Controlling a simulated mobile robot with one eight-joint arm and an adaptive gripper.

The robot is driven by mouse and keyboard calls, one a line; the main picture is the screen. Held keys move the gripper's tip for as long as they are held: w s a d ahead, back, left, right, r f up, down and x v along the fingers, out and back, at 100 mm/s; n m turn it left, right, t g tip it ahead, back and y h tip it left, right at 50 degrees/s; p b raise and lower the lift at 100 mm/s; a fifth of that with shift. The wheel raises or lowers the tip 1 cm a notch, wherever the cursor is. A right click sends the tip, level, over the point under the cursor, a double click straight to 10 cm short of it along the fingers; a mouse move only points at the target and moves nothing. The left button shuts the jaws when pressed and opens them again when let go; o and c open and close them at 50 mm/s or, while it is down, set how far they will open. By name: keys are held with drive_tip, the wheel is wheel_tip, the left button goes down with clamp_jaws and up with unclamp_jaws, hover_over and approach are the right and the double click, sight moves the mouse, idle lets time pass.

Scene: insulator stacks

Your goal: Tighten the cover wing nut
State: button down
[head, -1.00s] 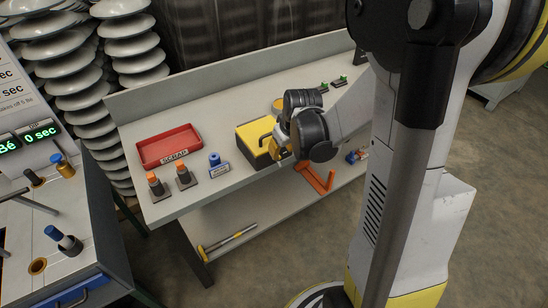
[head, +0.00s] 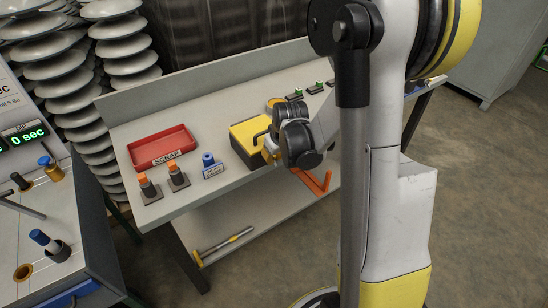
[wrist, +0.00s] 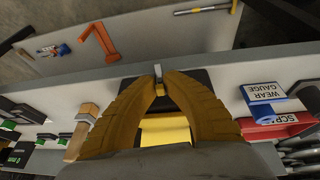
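The yellow box (head: 246,133) with a dark handle stands on the bench, partly hidden by my wrist. In the head view my wrist covers most of the gripper and the nut.
On the bench are a red scrap tray (head: 162,148), two orange-topped pieces (head: 177,176) and a blue wear gauge (head: 209,164). An orange tool (wrist: 99,42) and a yellow-handled bar (head: 228,245) lie on the lower shelf. The bench edge runs close to my gripper.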

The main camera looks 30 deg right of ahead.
drive_tip(key=shift+d+y, duration=0.1)
drive_tip(key=shift+y, duration=0.2)
drive_tip(key=y, duration=0.1)
drive_tip(key=y+b, duration=0.1)
drive_tip(key=y, duration=0.1)
drive_tip(key=m+y+b, duration=0.1)
drive_tip(key=shift+d+f, duration=0.2)
drive_tip(key=shift+d, duration=0.1)
drive_tip(key=shift+d+f+m+t+y+b, duration=0.2)
drive_tip(key=shift+m+y+b, duration=0.3)
drive_tip(key=shift+y, duration=1.55)
drive_tip(key=shift+f+m+t+y+b, duration=0.1)
drive_tip(key=shift+m+t+y+b, duration=0.4)
drive_tip(key=shift+y, duration=1.5)
drive_tip(key=shift+d+f+m+t+y+b, duration=0.15)
drive_tip(key=shift+m+y, duration=0.55)
drive_tip(key=shift+y, duration=1.85)
drive_tip(key=c, duration=1.5)
unclamp_jaws()
drive_tip(key=shift+a, duration=0.1)
